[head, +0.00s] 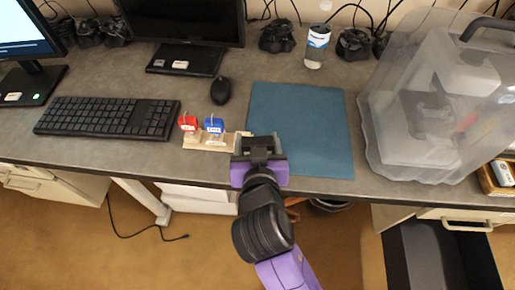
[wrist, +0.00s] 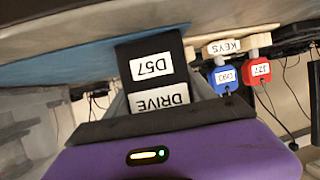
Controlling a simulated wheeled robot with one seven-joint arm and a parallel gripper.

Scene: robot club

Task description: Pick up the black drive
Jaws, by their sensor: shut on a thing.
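The black drive (wrist: 152,48) shows in the wrist view with white labels reading "D57" and "DRIVE". My gripper (wrist: 160,100) is shut on it, and the drive sticks out beyond the jaws. In the head view my gripper (head: 258,155) is at the front edge of the desk, by the lower left of the blue mat. There the drive is mostly hidden, and I cannot make out its labels.
Left of my gripper is a wooden key holder (head: 207,143) with red (head: 188,123) and blue (head: 214,125) tagged keys. A blue mat (head: 305,125) lies behind. A clear plastic bin (head: 420,150) stands right; a keyboard (head: 105,117) and mouse (head: 220,91) lie left.

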